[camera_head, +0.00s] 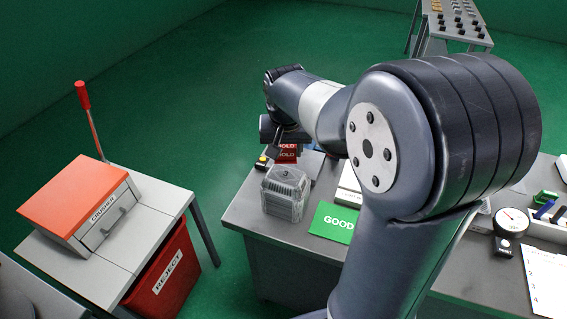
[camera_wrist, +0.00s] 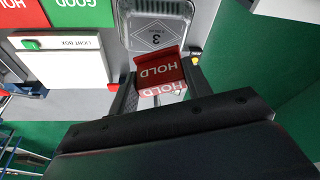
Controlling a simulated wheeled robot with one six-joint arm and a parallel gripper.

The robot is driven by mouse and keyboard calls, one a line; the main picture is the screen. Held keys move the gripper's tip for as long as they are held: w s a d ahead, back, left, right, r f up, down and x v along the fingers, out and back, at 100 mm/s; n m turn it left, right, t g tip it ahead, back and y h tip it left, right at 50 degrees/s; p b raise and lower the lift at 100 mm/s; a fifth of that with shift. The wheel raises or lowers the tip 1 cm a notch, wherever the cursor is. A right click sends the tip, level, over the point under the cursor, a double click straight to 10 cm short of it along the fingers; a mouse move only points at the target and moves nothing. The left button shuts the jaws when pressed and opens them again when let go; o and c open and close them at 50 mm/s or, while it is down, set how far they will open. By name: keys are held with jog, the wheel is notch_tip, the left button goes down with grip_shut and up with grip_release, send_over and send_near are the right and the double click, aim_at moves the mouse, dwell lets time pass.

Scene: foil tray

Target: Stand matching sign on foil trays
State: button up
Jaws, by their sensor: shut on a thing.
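My gripper (camera_wrist: 160,90) is shut on a red sign (camera_wrist: 160,73) lettered HOLD, which sits between its two fingers in the wrist view. The sign also shows in the head view (camera_head: 288,148), just behind the foil trays. The stack of silver foil trays (camera_head: 284,198) stands at the left end of the grey table, with a 3 on its top label. In the wrist view the top tray (camera_wrist: 124,36) lies just past the sign, which overlaps its near edge. I cannot tell whether sign and tray touch.
A green GOOD card (camera_head: 333,222) lies right of the trays. A white light box (camera_wrist: 62,55) is beside it. A small yellow-and-black item (camera_head: 262,161) is behind the trays. The orange-lidded crusher (camera_head: 80,200) and red reject bin (camera_head: 165,280) stand left, across a floor gap.

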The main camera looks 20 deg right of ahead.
aim_at(285, 160)
jog(key=shift+f, duration=2.7)
jog(key=shift+f, duration=0.1)
jog(key=shift+f, duration=0.15)
jog(key=o, duration=0.9)
jog(key=shift+o, duration=0.2)
jog(key=shift+r, duration=0.7)
jog(key=v, duration=1.1)
jog(key=shift+s, duration=0.2)
